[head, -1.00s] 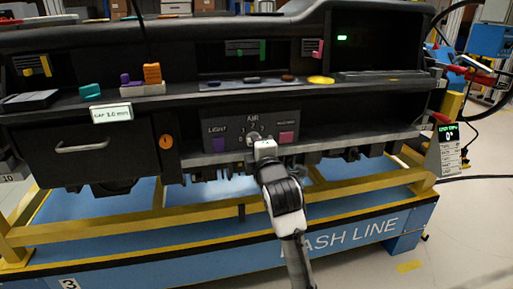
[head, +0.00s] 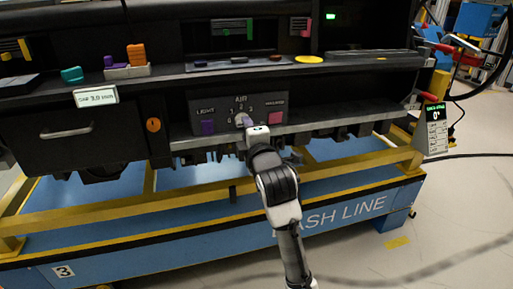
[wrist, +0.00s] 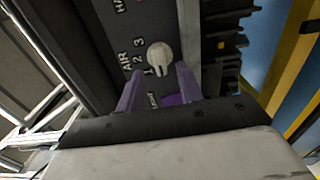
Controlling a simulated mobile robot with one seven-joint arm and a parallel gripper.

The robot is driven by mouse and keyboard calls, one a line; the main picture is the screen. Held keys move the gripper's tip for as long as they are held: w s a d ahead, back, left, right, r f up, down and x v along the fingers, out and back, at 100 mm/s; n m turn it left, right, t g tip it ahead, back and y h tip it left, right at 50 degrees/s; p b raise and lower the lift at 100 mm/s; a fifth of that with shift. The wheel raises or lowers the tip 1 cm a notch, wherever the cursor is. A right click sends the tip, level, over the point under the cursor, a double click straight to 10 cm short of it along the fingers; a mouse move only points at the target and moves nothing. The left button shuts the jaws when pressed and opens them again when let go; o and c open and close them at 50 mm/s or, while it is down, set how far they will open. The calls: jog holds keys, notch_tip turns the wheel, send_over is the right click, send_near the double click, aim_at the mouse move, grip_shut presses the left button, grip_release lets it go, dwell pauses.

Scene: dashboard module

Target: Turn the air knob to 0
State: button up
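The air knob (head: 240,119) is a pale round dial on the dark control panel (head: 266,104), below the AIR label. In the wrist view the knob (wrist: 160,54) shows a raised ridge pointing down in the picture, near the 1 mark; its exact setting is unclear. Marks 1, 2 and 3 are readable there; I cannot make out the 0 clearly. My gripper (wrist: 159,70) is open, its two purple fingers spread, with the knob just beyond the fingertips, roughly centred. In the head view my gripper (head: 257,131) is just below and right of the knob; contact cannot be told.
A pink button (head: 275,118) is to the right. The shelf (head: 180,79) overhangs the panel. A yellow rail (head: 330,175) runs below.

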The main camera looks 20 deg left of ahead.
jog(key=v, duration=1.1)
jog(key=shift+w, duration=0.1)
